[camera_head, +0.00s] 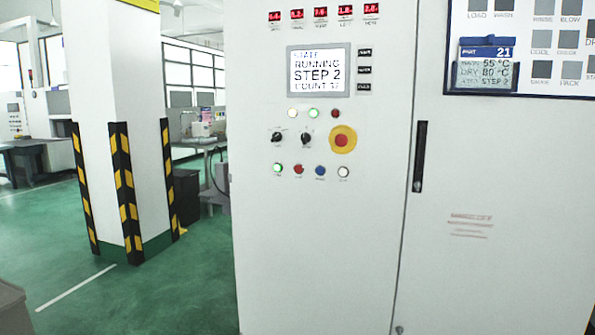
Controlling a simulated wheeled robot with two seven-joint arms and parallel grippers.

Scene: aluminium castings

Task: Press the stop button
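A white control cabinet fills the middle and right of the view, with a control panel on its left door. A row of small buttons sits low on the panel: a lit green button (277,168), a red button (298,170), a blue button (320,171) and a white button (343,172). Their labels are too small to read. Above and right of the row is a large red mushroom button (342,141) on a yellow round plate. The display (319,71) reads "RUNNING", "STEP 2" and a count. Neither of my grippers is in view.
Two black rotary knobs (306,139) sit left of the mushroom button, below three indicator lamps (313,113). A black door handle (420,157) stands right of the panel. A pillar (110,60) with yellow-black guards stands left. Green floor (185,290) lies open between.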

